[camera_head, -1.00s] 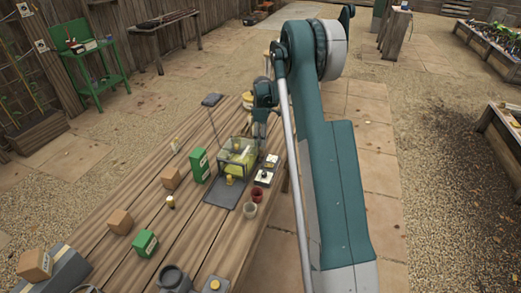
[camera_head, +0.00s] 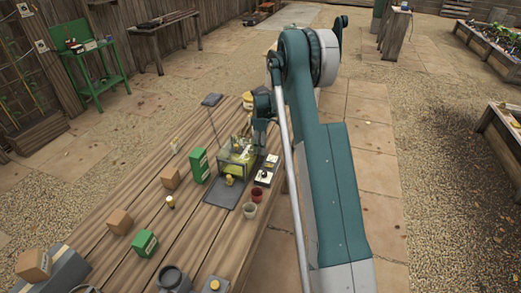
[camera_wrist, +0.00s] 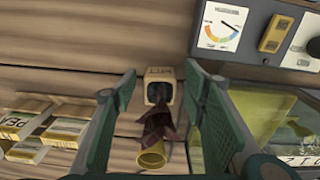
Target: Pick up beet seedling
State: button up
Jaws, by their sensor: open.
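A beet seedling with dark red leaves (camera_wrist: 157,117) shows between my fingers in the wrist view. A small cream lettered pot or block with a dark top (camera_wrist: 160,87) is just beyond the leaves, and a yellow round tube or cup (camera_wrist: 152,158) is just below them. I cannot tell which of these the leaves grow from. My gripper (camera_wrist: 161,76) is open, one teal finger on each side of the seedling, with visible gaps. In the head view my gripper (camera_head: 259,137) is low over the table beside the clear yellowish box; the seedling cannot be made out there.
The clear box (camera_wrist: 270,122) stands close by my right finger in the wrist view. A dial meter panel (camera_wrist: 219,24) is at upper right, several seed packets (camera_wrist: 40,128) at left. In the head view a green carton (camera_head: 199,165) and small pots (camera_head: 250,209) stand on the wooden table (camera_head: 190,222).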

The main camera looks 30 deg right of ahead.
jog(key=c, duration=1)
jog(key=shift+r, duration=0.15)
jog(key=shift+r+p, duration=0.35)
jog(key=shift+r, duration=4.5)
